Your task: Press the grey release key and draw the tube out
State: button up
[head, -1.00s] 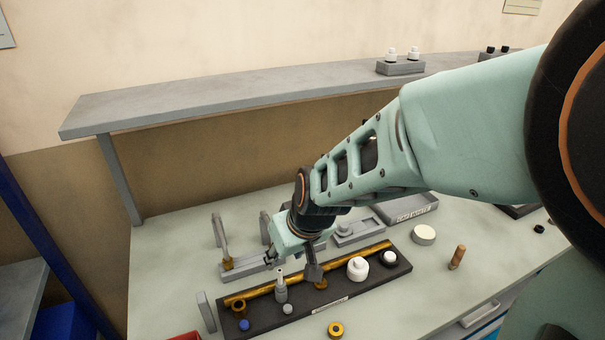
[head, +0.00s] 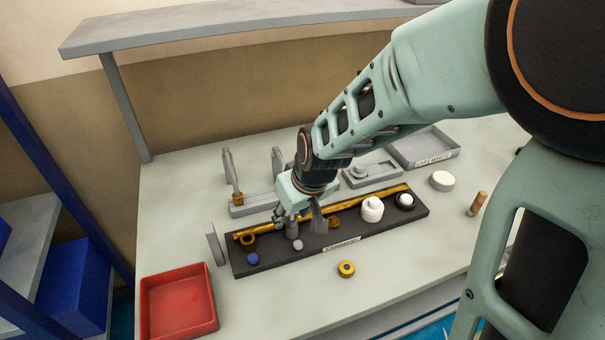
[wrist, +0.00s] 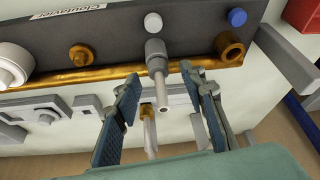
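A dark board (head: 350,244) on the bench carries a gold pipe (head: 370,203) and several fittings. The grey tube (wrist: 157,66) stands out from the board; in the head view (head: 292,228) it is partly hidden by my gripper. The small round grey release key (wrist: 153,22) is beside its base and also shows in the head view (head: 297,245). My gripper (wrist: 159,78) is open. Its two fingers are on either side of the tube's free end, with a gap visible on each side, and look clear of the key.
A blue key (wrist: 237,18) and an open gold fitting (wrist: 230,47) are beside the tube. A white cap (head: 372,209) is on the board's right. A grey rack (head: 255,203) stands behind, a red tray (head: 178,303) at front left. A gold ring (head: 346,269) lies in front.

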jog(key=shift+w+a+f, duration=0.15)
jog(key=shift+w+f, duration=0.05)
jog(key=shift+f, duration=0.35)
jog(key=shift+c, duration=0.4)
grip_shut()
jog(key=c, duration=0.6)
grip_release()
grip_shut()
jog(key=shift+r+p, duration=0.35)
jog(key=shift+r, duration=0.45)
jog(key=shift+r+p, duration=1.3)
jog(key=shift+r, duration=0.6)
